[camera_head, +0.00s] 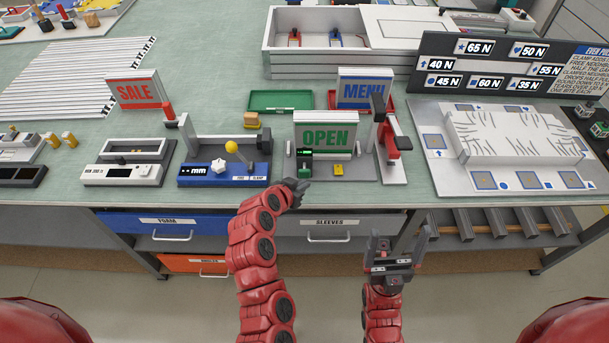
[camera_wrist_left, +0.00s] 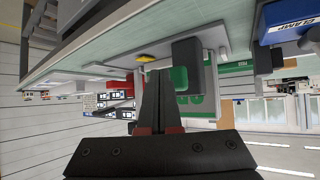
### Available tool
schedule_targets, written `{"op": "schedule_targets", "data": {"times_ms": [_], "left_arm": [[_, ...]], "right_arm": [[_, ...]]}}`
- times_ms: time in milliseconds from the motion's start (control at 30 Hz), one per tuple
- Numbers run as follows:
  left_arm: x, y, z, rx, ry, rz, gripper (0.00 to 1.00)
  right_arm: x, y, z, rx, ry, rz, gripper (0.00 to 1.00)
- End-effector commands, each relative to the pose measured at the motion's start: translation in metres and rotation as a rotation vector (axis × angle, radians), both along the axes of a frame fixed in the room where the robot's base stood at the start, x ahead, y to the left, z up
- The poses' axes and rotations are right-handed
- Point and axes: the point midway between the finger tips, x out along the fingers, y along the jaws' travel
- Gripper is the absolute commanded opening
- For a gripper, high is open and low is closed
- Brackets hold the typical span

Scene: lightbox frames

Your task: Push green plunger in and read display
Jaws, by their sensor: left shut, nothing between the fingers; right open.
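A small green part (camera_head: 304,170), which looks like the plunger, stands at the front left of a grey fixture plate in front of the green OPEN sign (camera_head: 325,137). A small dark display (camera_head: 305,153) with green marks sits just above it; I cannot read it. My left gripper (camera_head: 303,184) is shut and empty, its tips just in front of the green part. In the left wrist view the closed fingers (camera_wrist_left: 159,85) point towards a dark block (camera_wrist_left: 187,52) with green beside it; contact cannot be told. My right gripper (camera_head: 397,238) is open and empty, in front of the table edge.
A blue gauge station (camera_head: 224,172) marked mm stands left of the fixture. A red-handled clamp device (camera_head: 397,142) stands right. Behind are a green tray (camera_head: 281,100) and the MENU sign (camera_head: 364,90). Drawers (camera_head: 322,224) lie below the table edge.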

Motion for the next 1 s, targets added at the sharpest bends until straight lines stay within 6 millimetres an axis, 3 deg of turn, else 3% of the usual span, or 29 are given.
{"op": "schedule_targets", "data": {"times_ms": [233, 1000], "left_arm": [[0.007, 0.000, -0.002, 0.000, 0.000, -0.001, 0.00], [0.013, 0.000, 0.000, -0.001, -0.001, 0.000, 0.00]], "right_arm": [[0.000, 0.000, -0.009, 0.000, 0.000, 0.000, 0.92], [0.000, 0.000, -0.011, 0.000, 0.000, 0.000, 0.92]]}}
